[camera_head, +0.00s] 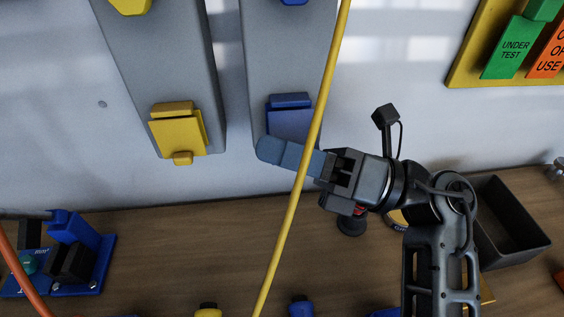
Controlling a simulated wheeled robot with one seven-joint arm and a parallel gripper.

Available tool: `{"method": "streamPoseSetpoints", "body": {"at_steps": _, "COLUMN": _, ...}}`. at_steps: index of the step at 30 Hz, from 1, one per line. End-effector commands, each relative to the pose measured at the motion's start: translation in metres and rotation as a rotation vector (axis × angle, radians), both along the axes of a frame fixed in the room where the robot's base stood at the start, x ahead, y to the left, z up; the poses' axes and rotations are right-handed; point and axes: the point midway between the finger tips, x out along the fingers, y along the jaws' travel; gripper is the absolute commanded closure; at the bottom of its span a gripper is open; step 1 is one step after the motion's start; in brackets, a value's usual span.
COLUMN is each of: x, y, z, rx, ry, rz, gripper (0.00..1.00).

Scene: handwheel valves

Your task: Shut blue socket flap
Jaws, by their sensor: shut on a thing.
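The blue socket flap (288,122) is on a grey upright post, under a blue hinge block (289,100). Its lower edge is partly hidden, so I cannot tell whether it lies fully shut. My gripper (328,169) is to the lower right of the flap, shut on a blue-grey, round-ended piece (281,153). That piece points left across the post just below the flap; I cannot tell whether it touches it. A yellow cable (297,190) runs in front of the piece and past the flap's right edge.
A yellow socket flap (178,133) is on the grey post to the left. A brown bench (190,255) runs below, with a blue clamp-like device (75,250) at left and a black open bin (510,225) at right. A yellow sign board (470,65) hangs upper right.

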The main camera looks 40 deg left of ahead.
Motion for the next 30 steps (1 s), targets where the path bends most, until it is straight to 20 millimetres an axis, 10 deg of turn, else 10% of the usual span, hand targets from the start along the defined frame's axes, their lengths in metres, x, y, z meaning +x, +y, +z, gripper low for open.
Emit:
{"method": "streamPoseSetpoints", "body": {"at_steps": 27, "x": 0.004, "y": 0.0036, "z": -0.0057, "rx": 0.132, "ry": -0.111, "rz": -0.001, "gripper": 1.0}}
{"method": "streamPoseSetpoints", "body": {"at_steps": 28, "x": 0.0041, "y": 0.0036, "z": -0.0057, "rx": 0.132, "ry": -0.111, "rz": -0.001, "gripper": 0.72}}
{"method": "streamPoseSetpoints", "body": {"at_steps": 30, "x": 0.004, "y": 0.0036, "z": -0.0058, "rx": 0.132, "ry": -0.111, "rz": -0.001, "gripper": 0.65}}
